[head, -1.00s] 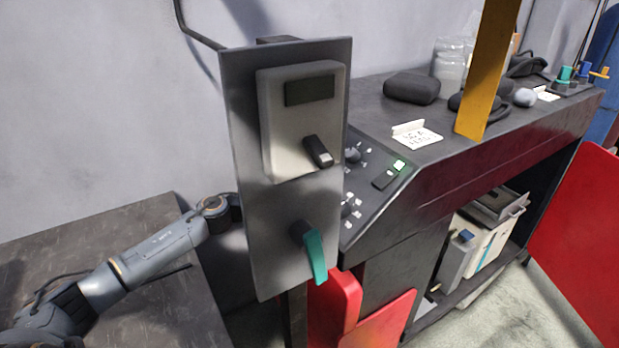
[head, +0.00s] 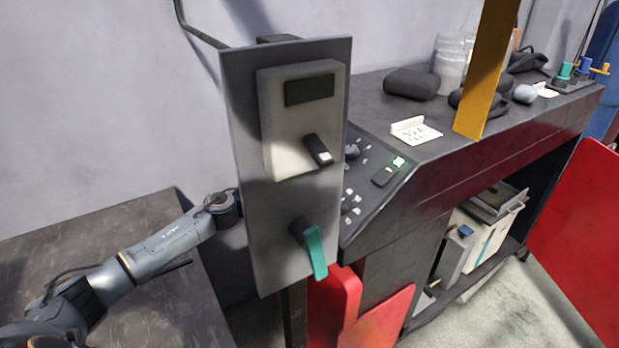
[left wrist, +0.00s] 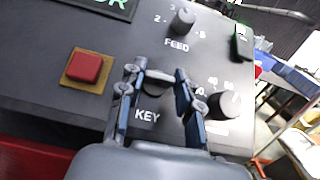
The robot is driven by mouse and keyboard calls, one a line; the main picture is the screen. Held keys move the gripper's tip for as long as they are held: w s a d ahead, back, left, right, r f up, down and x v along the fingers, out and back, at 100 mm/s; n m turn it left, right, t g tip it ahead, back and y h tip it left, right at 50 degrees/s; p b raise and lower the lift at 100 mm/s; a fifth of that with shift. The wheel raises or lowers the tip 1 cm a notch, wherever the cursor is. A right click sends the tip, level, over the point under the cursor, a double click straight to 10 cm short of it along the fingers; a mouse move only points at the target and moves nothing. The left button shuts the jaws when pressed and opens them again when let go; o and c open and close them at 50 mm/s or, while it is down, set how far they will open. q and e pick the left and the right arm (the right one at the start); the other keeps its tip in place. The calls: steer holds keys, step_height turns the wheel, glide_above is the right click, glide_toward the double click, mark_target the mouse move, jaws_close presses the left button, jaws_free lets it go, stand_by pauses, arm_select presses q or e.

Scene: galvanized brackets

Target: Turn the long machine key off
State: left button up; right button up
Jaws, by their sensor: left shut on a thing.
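In the left wrist view, the machine key (left wrist: 155,90) sits on the sloped dark console, just above the printed word KEY. My left gripper (left wrist: 160,74) is shut on it, with one blue-grey finger on each side. The fingers cover much of the key, so I cannot tell which way it is turned. In the head view my left arm comes in from the left, and its gripper is hidden behind the upright grey panel (head: 262,235). My right gripper is in neither view.
In the left wrist view, a red square button (left wrist: 86,67) is left of the gripper, the FEED knob (left wrist: 183,21) above and another knob (left wrist: 225,105) to the right. The upright panel carries a black-handled switch (head: 318,149) and a teal lever (head: 316,252). A yellow post (head: 487,70) stands farther right.

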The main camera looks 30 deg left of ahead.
arm_select(q)
steer(key=shift+r+n+t+y+p, duration=0.2)
steer(key=shift+n+t+y+p, duration=0.1)
steer(key=shift+n+y+p, duration=0.35)
steer(key=n+y+p, duration=0.2)
steer(key=n+p, duration=0.1)
steer(key=n+y+p, duration=0.2)
steer(key=y+p, duration=0.1)
steer(key=p, duration=0.1)
steer(key=n+y+p, duration=0.2)
steer(key=n+p, duration=0.1)
steer(key=p, duration=0.1)
steer(key=shift+s+d+r+n+t+y, duration=0.1)
steer(key=shift+d+r+n+t+y, duration=0.05)
steer(key=shift+d+n+t+y, duration=0.15)
steer(key=shift+f+n+y+p, duration=0.2)
steer(key=shift+n+y+p, duration=0.45)
steer(key=shift+n+p, duration=0.4)
steer(key=o, duration=1.2)
steer(key=shift+c, duration=0.2)
steer(key=shift+s, duration=0.3)
steer(key=s+r, duration=0.1)
steer(key=s, duration=0.5)
steer(key=shift+s+d, duration=0.25)
steer(key=shift+s, duration=0.15)
